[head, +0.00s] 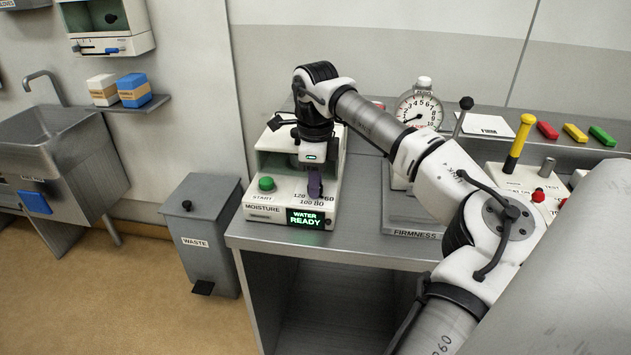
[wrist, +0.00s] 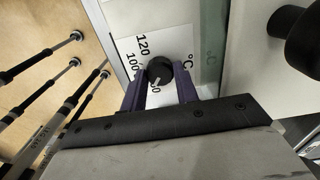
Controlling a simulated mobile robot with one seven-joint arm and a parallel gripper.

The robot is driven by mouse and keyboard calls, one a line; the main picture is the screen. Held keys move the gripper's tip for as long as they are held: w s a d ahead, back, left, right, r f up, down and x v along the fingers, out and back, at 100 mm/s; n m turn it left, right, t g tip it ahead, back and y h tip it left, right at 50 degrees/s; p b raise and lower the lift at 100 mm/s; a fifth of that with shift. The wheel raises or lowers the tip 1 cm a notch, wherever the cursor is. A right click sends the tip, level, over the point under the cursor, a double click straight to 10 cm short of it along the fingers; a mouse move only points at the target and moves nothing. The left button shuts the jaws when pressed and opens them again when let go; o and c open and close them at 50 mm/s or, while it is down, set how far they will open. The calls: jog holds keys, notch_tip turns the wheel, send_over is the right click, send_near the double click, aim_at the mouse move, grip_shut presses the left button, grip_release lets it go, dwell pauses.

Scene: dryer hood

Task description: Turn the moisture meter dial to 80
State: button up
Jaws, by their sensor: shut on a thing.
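The moisture meter (head: 262,211) is a white box at the left end of the bench, with a green START button (head: 266,184) and a display (head: 309,219) reading "WATER READY". Its dial is hidden behind my gripper in the head view. In the wrist view the dial (wrist: 159,70) is a dark round knob with a pale pointer mark aimed toward the lower left. The numbers 120 and 100 show beside it; a lower number is partly covered. My gripper (head: 315,187) points down over the meter's front. Its purple fingers (wrist: 160,88) are shut on the dial, one on each side.
A firmness gauge (head: 418,107) and a control box with a yellow-handled lever (head: 520,143) stand to the right on the bench. A grey waste bin (head: 203,235) stands on the floor left of the bench. Coloured blocks (head: 575,133) lie at the back right.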

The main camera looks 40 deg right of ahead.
jog(key=m+b, duration=0.1)
jog(key=m, duration=0.4)
jog(key=shift+m, duration=0.4)
dwell(0.4)
jog(key=o, duration=1)
jog(key=shift+r, duration=0.1)
notch_tip(320, 180, up, 14)
jog(key=p, duration=1)
jog(key=shift+f, duration=0.2)
